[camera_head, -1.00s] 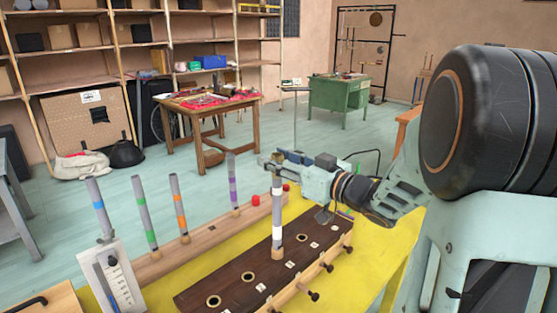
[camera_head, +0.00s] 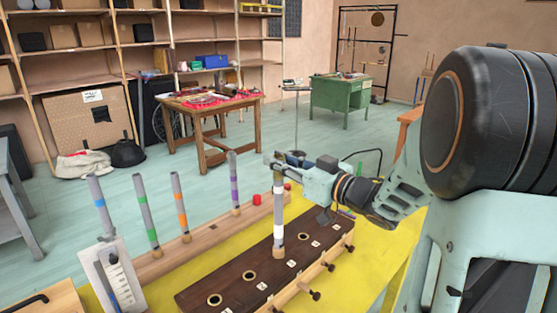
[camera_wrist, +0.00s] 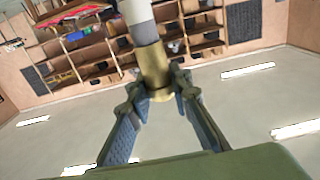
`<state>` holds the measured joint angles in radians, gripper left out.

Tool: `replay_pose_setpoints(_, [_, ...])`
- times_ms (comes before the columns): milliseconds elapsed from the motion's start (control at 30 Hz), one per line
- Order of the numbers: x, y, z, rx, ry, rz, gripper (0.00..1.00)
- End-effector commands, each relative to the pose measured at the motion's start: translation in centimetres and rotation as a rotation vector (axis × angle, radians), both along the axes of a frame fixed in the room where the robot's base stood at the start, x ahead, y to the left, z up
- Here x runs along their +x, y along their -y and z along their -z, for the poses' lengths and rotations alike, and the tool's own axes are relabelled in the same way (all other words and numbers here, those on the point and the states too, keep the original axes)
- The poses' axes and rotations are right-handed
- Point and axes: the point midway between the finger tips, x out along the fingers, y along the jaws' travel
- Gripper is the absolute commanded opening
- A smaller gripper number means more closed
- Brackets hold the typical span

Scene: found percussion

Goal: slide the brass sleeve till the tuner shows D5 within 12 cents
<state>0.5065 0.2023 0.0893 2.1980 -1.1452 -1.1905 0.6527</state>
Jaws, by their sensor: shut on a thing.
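My gripper (camera_wrist: 158,95) is shut on a brass sleeve (camera_wrist: 155,70), which sits around the end of a grey tube (camera_wrist: 145,30). This upside-down wrist view shows a finger on each side of the sleeve. In the head view my gripper (camera_head: 277,163) is at the top of the upright tube with a white band (camera_head: 279,215). That tube stands on a dark wooden board (camera_head: 228,286). The sleeve is hard to make out there, behind or between the fingers. A tilted white panel with dark markings (camera_head: 115,275) stands at lower left; no note or cents reading is legible.
Tubes with blue (camera_head: 99,202), green (camera_head: 146,218), orange (camera_head: 180,205) and purple (camera_head: 234,180) bands stand behind the board at left. Knobbed pegs (camera_head: 315,296) line its front edge. A yellow tabletop (camera_head: 365,245) lies beneath. A wooden table (camera_head: 212,150) and green desk (camera_head: 340,95) stand farther back.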

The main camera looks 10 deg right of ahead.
Motion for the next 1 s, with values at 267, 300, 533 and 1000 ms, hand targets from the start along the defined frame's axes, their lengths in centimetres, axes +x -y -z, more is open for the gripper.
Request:
replay_pose_setpoints(267, [0.0,0.0,0.1,0.0,-0.001,0.0,0.25])
replay_pose_setpoints(300, [0.0,0.0,0.1,0.0,-0.001,0.0,0.3])
replay_pose_setpoints(533, [0.0,0.0,0.1,0.0,-0.001,0.0,0.39])
replay_pose_setpoints(1000, [-4.0,2.8,0.1,0.0,-0.002,0.005,0.39])
